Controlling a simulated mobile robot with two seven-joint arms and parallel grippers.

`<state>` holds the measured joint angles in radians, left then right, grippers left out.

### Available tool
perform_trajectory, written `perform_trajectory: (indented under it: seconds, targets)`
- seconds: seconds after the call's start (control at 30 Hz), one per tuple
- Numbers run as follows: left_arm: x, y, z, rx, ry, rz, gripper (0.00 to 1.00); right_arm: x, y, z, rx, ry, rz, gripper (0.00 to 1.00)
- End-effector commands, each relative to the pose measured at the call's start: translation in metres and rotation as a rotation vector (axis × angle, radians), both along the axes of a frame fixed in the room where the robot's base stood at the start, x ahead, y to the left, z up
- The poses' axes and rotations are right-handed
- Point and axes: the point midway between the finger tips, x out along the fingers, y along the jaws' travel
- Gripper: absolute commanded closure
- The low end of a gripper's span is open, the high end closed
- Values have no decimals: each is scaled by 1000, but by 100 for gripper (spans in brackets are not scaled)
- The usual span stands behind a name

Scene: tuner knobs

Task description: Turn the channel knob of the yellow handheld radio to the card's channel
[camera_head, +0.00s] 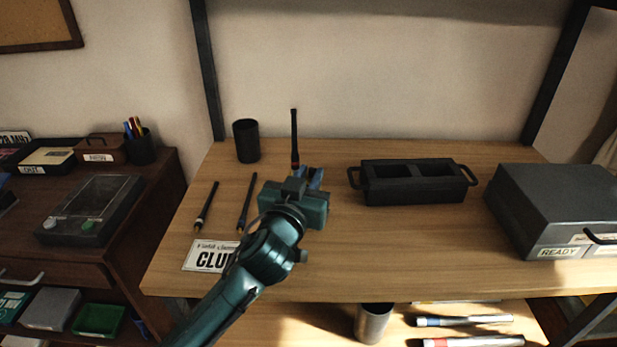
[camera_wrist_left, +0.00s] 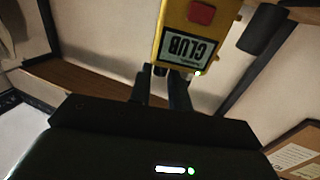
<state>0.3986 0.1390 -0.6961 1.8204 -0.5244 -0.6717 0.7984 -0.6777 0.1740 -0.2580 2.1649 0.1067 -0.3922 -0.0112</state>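The yellow handheld radio (camera_wrist_left: 185,40) shows upside down at the top of the left wrist view, with a red patch (camera_wrist_left: 201,13) and a small display (camera_wrist_left: 188,48) reading CLUB. A small light glows beside the display. In the head view the radio's body is mostly hidden behind my left gripper (camera_head: 316,180); a dark upright antenna with a red band (camera_head: 294,140) rises behind it. The two fingers (camera_wrist_left: 162,88) reach the radio's top edge; the channel knob and their contact with it are hidden. The card (camera_head: 203,257) lies front left, partly covered by my arm, showing "CLU".
A black cup (camera_head: 246,141) stands back left. Two dark rods (camera_head: 206,207) (camera_head: 248,202) lie left of my gripper. A black two-slot holder (camera_head: 414,182) and a grey box labelled READY (camera_head: 555,210) stand to the right. The front middle of the table is clear.

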Motion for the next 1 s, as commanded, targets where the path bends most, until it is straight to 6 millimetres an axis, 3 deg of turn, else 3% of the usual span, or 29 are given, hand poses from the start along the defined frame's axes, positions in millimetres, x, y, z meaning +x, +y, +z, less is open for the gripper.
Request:
perform_trajectory:
  seconds: [0.27,0.43,0.8,1.0]
  targets:
    - [0,0,0,0,0,-1,76,0,0,0,0,2,-3,38]
    - [-12,3,-1,-1,1,-1,76,-1,0,-2,1,3,-3,38]
    - [-88,26,-3,-2,4,-1,76,-1,1,-7,9,5,-4,38]
    - [-117,35,-1,-1,2,0,76,-1,1,-8,15,5,-5,38]
